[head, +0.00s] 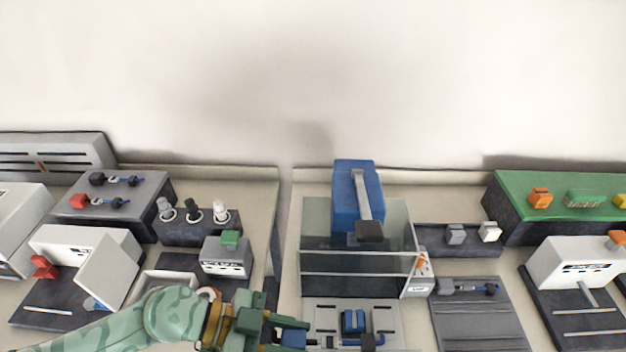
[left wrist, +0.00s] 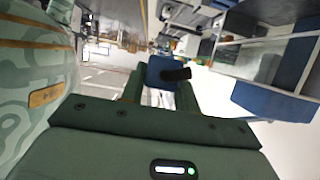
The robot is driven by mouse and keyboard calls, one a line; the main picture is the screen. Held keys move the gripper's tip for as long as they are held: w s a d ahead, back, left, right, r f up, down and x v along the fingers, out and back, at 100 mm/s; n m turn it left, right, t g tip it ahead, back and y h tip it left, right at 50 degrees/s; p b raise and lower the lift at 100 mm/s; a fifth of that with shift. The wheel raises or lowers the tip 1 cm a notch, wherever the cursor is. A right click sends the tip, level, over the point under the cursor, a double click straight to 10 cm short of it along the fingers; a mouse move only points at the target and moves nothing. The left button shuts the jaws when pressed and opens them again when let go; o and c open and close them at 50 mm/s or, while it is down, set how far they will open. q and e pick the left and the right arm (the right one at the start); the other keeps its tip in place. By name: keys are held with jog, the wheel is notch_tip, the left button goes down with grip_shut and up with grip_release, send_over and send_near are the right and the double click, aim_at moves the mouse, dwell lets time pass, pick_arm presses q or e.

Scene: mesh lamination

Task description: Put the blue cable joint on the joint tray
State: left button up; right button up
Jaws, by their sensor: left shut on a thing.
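My left gripper (head: 298,333) reaches in from the lower left in the head view, low in front of the press. It is shut on a blue piece with a dark cylindrical end, taken as the blue cable joint (head: 293,339). In the left wrist view the blue piece (left wrist: 160,70) sits between the two green fingers (left wrist: 160,98). A grey ribbed tray (head: 480,325) lies right of the press, with a dark and blue cable joint (head: 470,288) along its back edge. I cannot tell for sure which tray is the joint tray. My right gripper is not in view.
A blue-headed press (head: 357,195) with glass guards stands just beyond my gripper. A dark stand (head: 145,190) at left bears more cable joints. The ribbed tray's front is clear.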

pick_arm(q)
jog(key=shift+a, duration=0.1)
jog(key=shift+w+d+r+n+t, duration=0.25)
jog(key=shift+d+r+n+t, duration=0.05)
jog(key=shift+r, duration=0.05)
jog(key=shift+w+a+r+t, duration=0.1)
jog(key=shift+w+r+t, duration=0.15)
jog(key=shift+w+t, duration=0.05)
jog(key=w+a+r+n+t+y, duration=0.1)
jog(key=w+a+r+n+t, duration=0.3)
jog(key=w+a+r, duration=0.2)
jog(key=w+a+r+n+t+y, duration=0.1)
jog(key=w+a+r+n+t, duration=0.1)
jog(key=a, duration=0.9)
jog(key=shift+a+r+b, duration=0.25)
jog(key=shift+a+b, duration=0.05)
jog(key=shift+b, duration=0.05)
